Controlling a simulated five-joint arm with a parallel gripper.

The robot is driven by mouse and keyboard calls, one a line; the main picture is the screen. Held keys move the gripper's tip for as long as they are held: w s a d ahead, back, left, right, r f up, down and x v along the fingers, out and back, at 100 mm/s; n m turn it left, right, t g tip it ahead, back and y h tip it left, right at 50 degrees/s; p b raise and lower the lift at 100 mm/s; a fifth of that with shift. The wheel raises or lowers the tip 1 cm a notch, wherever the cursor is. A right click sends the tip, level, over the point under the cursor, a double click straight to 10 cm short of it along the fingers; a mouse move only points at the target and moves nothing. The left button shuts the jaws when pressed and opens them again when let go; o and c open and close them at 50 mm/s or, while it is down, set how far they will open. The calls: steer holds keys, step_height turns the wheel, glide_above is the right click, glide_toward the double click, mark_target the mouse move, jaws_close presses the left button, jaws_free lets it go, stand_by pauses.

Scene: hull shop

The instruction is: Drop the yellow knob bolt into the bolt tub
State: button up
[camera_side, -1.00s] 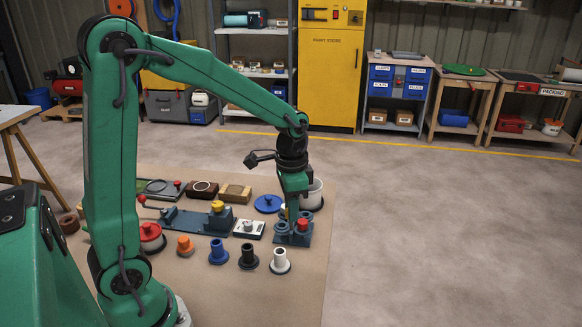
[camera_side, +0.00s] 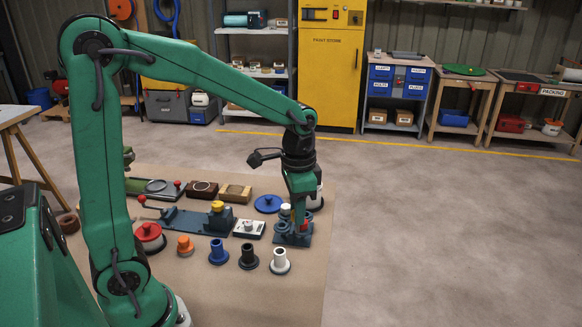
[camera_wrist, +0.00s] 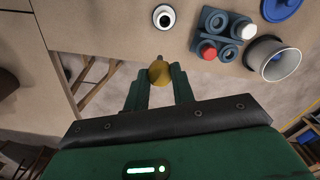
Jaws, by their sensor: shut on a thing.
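The yellow knob bolt (camera_wrist: 159,73) shows in the wrist view between the fingertips of my gripper (camera_wrist: 160,82), which is shut on it. In the side view my gripper (camera_side: 303,208) points down near the blue-grey rack, and I cannot make out the bolt there. The likely bolt tub, an open pale tub (camera_wrist: 272,60), stands beside the rack in the wrist view. In the side view the tub (camera_side: 318,198) is mostly hidden behind my gripper.
A blue-grey rack (camera_wrist: 229,20) with several sockets holds a red knob (camera_wrist: 207,50). A white flanged part (camera_wrist: 164,16) stands apart from it. A blue lid (camera_side: 267,203), a yellow-topped fixture (camera_side: 217,207) and other parts fill the mat. The floor to the right is clear.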

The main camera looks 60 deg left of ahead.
steer(key=w+a+f, duration=0.2)
steer(key=w+a, duration=1.6)
steer(key=shift+w, duration=0.35)
steer(key=shift+f, duration=0.15)
steer(key=shift+f, duration=2.9)
